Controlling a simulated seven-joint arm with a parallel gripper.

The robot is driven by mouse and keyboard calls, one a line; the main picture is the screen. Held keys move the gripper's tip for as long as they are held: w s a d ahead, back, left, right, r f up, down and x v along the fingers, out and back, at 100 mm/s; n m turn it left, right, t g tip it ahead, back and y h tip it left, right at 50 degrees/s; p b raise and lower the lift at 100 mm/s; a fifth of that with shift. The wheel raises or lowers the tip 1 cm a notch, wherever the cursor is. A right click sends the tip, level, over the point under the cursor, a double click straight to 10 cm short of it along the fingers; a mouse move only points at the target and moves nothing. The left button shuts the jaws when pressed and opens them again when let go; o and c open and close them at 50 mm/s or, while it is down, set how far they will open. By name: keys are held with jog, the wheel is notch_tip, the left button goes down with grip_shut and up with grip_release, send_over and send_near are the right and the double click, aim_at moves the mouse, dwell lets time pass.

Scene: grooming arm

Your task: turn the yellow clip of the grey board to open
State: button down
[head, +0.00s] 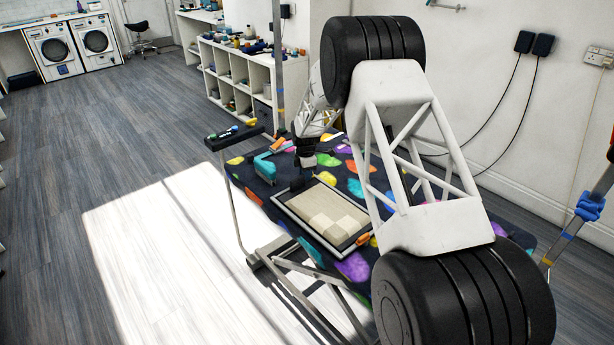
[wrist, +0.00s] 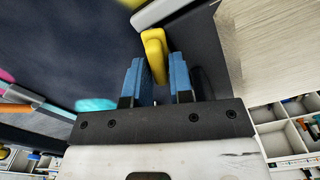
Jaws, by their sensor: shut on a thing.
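The grey board (head: 303,227) lies on the patterned table with a beige pad on it. In the wrist view its dark grey surface (wrist: 203,48) is at the upper right. The yellow clip (wrist: 154,50) stands at the board's edge, between the two blue fingers of my gripper (wrist: 157,80). The fingers are shut on the clip, and its upper part shows beyond them. In the head view my gripper (head: 298,182) is low at the board's far left corner, and the clip cannot be made out there.
An orange piece (head: 363,239) sits at the board's near right corner. A rail with small items (head: 235,135) is at the table's far left. My arm hides the table's right side.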

dwell(0.4)
jog(key=shift+r+n, duration=0.1)
jog(key=shift+n, duration=1.6)
jog(key=c, duration=1.1)
grip_release()
jog(key=shift+o, duration=0.2)
jog(key=shift+r, duration=3.9)
jog(key=o, duration=0.6)
